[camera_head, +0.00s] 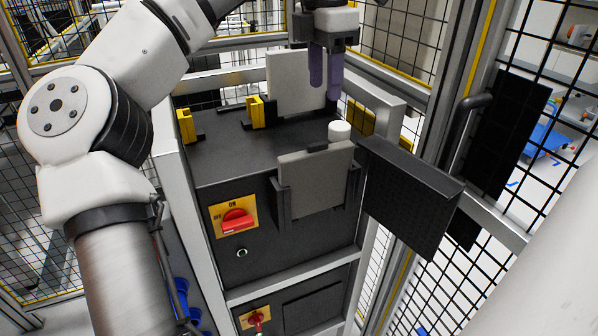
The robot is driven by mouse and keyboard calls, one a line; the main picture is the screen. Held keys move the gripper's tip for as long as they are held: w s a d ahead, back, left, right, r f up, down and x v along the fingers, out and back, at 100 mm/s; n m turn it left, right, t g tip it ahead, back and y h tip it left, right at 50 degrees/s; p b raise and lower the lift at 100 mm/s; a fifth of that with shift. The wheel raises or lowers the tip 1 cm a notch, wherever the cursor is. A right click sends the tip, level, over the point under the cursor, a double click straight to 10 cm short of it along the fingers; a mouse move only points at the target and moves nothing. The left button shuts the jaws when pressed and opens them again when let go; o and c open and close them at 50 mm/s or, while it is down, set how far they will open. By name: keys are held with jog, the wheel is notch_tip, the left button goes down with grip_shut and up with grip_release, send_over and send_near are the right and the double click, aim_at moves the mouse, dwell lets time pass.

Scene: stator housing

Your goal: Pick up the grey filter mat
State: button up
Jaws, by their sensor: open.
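A grey square panel (313,180), which looks like the grey filter mat, stands nearly upright in a dark holder on the front of the black cabinet. A paler grey panel (290,82) stands upright at the back of the cabinet top; I cannot tell for certain which of the two is the mat. My gripper (326,86) points down with purple fingers, open and empty. In the picture it is above and behind the front panel and overlaps the right part of the pale panel. Contact there cannot be judged.
The cabinet top (225,150) is partly clear, with yellow-and-black brackets (258,112) and a white round cap (339,130). A dark panel (410,195) juts out at the right. A red switch (236,221) is on the cabinet front. Mesh fencing (480,170) stands at right.

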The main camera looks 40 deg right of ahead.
aim_at(318, 144)
jog(key=f, duration=0.5)
jog(key=f+b, duration=0.1)
jog(key=f, duration=0.2)
jog(key=shift+w+a, duration=0.25)
jog(key=shift+s+a+f+p, duration=0.1)
jog(key=shift+f+p, duration=0.2)
jog(key=shift+f, duration=1.1)
jog(key=shift+s+f+p, duration=0.1)
jog(key=shift+f+p, duration=0.2)
jog(key=shift+f, duration=1.05)
grip_shut()
